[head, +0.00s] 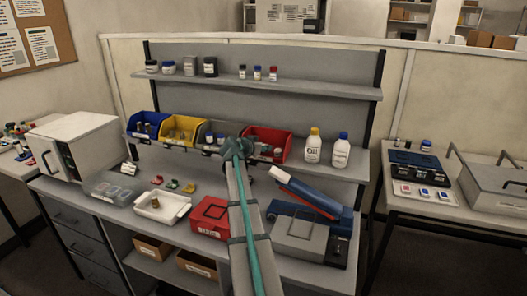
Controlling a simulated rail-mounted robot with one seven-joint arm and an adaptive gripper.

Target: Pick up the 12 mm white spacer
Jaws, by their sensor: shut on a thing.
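My gripper (236,151) is at the lower shelf, in front of the bins, at the end of my arm reaching up from the bottom. It is seen from behind, and its fingertips are mostly hidden by the wrist. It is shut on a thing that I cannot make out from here. I cannot pick out the 12 mm white spacer by sight. Near the gripper are a grey bin (211,138), a yellow bin (186,137) and a red bin (262,134), with small parts in them.
A blue bin (140,134) and two white bottles (313,148) share the shelf. On the bench are a white tray (151,215) with a brown piece, a red box (209,217), a clear compartment box (112,189) and a blue-grey device (312,196). A white cabinet (88,146) stands left.

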